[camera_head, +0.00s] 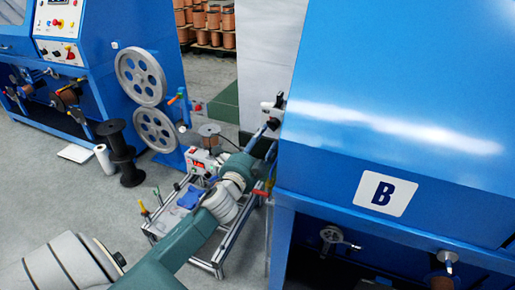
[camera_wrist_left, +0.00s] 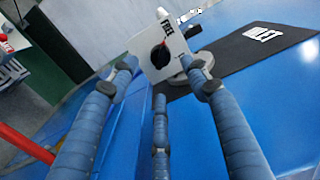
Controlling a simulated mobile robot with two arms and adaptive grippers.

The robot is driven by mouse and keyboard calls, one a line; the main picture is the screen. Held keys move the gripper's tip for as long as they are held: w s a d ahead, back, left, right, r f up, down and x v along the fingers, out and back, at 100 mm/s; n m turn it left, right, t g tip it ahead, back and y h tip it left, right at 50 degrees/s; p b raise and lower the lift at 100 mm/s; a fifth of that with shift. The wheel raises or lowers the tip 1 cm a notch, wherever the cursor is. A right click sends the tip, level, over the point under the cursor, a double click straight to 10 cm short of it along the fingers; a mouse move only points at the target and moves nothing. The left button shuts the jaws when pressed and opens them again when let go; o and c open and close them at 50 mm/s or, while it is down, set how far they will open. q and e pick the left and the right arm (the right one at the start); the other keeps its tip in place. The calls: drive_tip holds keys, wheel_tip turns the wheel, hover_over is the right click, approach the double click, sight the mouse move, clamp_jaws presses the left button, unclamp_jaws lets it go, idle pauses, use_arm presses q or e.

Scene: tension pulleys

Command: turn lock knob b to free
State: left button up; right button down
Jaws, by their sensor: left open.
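In the left wrist view a black lock knob (camera_wrist_left: 160,56) with a red mark on its upper edge sits on a white plate (camera_wrist_left: 150,73). The word FREE is at the plate's top, on the side of the red mark; smaller lettering at its right edge is hard to read. My left gripper (camera_wrist_left: 161,78) is open, its blue fingers spread around the knob's line of view, with no clear contact. In the head view my left arm reaches up to the left edge of blue machine B (camera_head: 400,110), and the gripper (camera_head: 268,138) is partly hidden there. My right gripper is out of view.
Another blue machine with grey spoked wheels (camera_head: 141,78) stands at the left. A low metal-framed stand (camera_head: 218,268) is beneath my arm. A black spool (camera_head: 121,152) stands on the floor. Open grey floor lies at left.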

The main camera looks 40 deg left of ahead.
use_arm(q)
drive_tip(key=shift+v, duration=2.25)
